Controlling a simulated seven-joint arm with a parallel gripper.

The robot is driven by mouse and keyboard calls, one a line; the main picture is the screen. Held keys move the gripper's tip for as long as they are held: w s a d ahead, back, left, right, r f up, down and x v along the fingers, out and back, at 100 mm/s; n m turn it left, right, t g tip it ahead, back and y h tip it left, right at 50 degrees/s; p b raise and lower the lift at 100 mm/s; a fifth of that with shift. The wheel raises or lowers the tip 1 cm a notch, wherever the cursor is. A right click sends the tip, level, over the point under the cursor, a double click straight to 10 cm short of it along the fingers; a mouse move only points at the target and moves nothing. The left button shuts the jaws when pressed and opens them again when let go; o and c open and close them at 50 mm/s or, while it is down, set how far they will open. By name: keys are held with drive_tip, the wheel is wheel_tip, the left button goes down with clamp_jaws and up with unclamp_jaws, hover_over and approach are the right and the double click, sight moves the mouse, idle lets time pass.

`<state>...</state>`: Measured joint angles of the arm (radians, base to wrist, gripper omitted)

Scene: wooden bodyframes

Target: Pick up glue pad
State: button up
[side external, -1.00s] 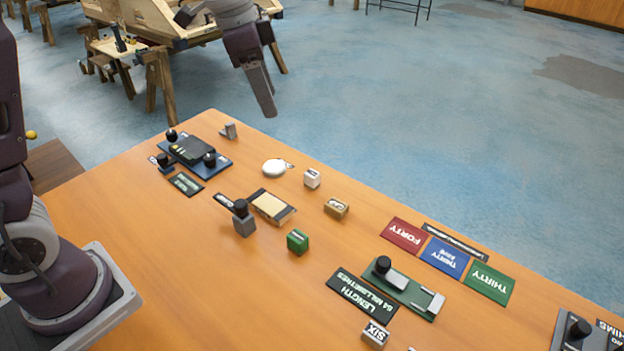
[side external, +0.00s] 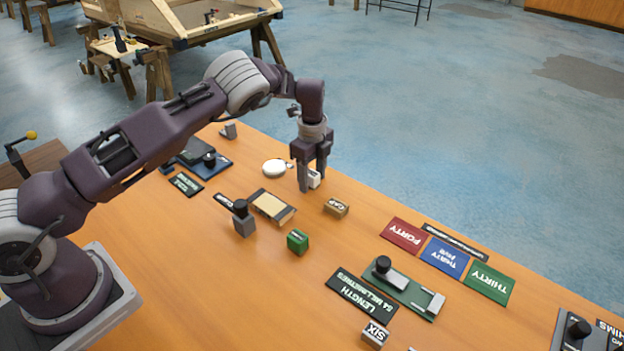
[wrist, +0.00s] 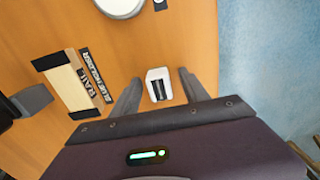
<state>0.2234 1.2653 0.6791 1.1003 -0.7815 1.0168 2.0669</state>
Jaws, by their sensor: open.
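A small white block (side external: 314,179) with a dark striped face stands on the wooden table. It also shows in the wrist view (wrist: 158,74). My gripper (side external: 312,181) points down over it with the fingers open, one on each side. In the wrist view the block lies between the two fingertips (wrist: 158,80), with a gap on both sides. No wording that names a glue pad is legible on it.
A white round dish (side external: 274,168) stands close to the left of my gripper. A tan block (side external: 336,208) stands to the right, and a green cube (side external: 297,241) and a black-knobbed grey block (side external: 243,220) nearer. Coloured cards (side external: 445,258) lie further right. The table's far edge is close behind.

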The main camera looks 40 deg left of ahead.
sight(312, 173)
clamp_jaws()
wheel_tip(312, 173, up, 10)
drive_tip(key=shift+r, duration=0.1)
drive_tip(key=c, duration=0.8)
unclamp_jaws()
drive_tip(key=shift+c, duration=0.2)
clamp_jaws()
